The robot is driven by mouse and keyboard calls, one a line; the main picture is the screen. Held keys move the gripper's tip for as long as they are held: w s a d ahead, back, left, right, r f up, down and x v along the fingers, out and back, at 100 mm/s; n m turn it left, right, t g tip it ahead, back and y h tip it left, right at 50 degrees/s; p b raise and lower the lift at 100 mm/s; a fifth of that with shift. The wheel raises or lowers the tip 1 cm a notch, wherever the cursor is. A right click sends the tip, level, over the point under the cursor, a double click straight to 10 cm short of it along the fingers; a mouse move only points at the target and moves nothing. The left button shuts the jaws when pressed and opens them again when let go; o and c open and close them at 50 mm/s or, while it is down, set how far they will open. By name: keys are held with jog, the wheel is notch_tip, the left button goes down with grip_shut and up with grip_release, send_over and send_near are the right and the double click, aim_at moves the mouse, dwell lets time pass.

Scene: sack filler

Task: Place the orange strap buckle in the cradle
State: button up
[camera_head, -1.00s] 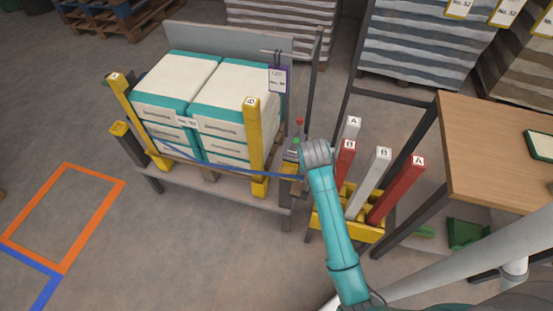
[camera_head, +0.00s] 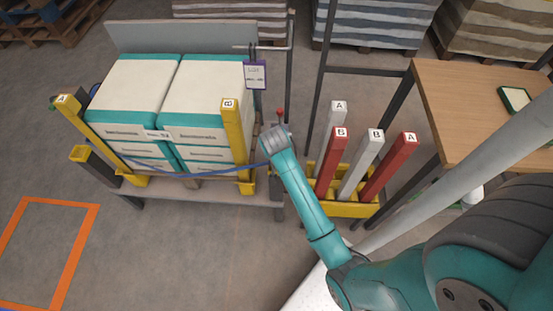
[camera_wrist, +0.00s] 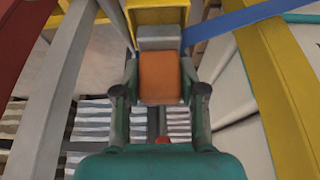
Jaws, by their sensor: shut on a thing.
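My gripper (camera_wrist: 160,92) is shut on the orange strap buckle (camera_wrist: 160,75), which sits between its fingers in the wrist view. A grey block (camera_wrist: 158,39) is right beyond the buckle, below a yellow box-like part (camera_wrist: 158,12). I cannot tell whether either of these is the cradle, or whether the buckle touches it. A blue strap (camera_wrist: 240,16) runs off to the right there. In the head view the strap (camera_head: 210,173) crosses the front of the sack stack to my wrist, which hides the gripper and buckle.
A yellow post (camera_head: 232,135) marked B stands just left of my wrist. A yellow rack (camera_head: 350,210) of red and grey posts stands to the right. Stacked sacks (camera_head: 205,85) fill the stand at left. A wooden table (camera_head: 470,95) is at far right.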

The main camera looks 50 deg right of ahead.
jog(key=shift+f, duration=1.6)
jog(key=shift+f, duration=0.1)
jog(key=o, duration=1.2)
jog(key=v, duration=1.2)
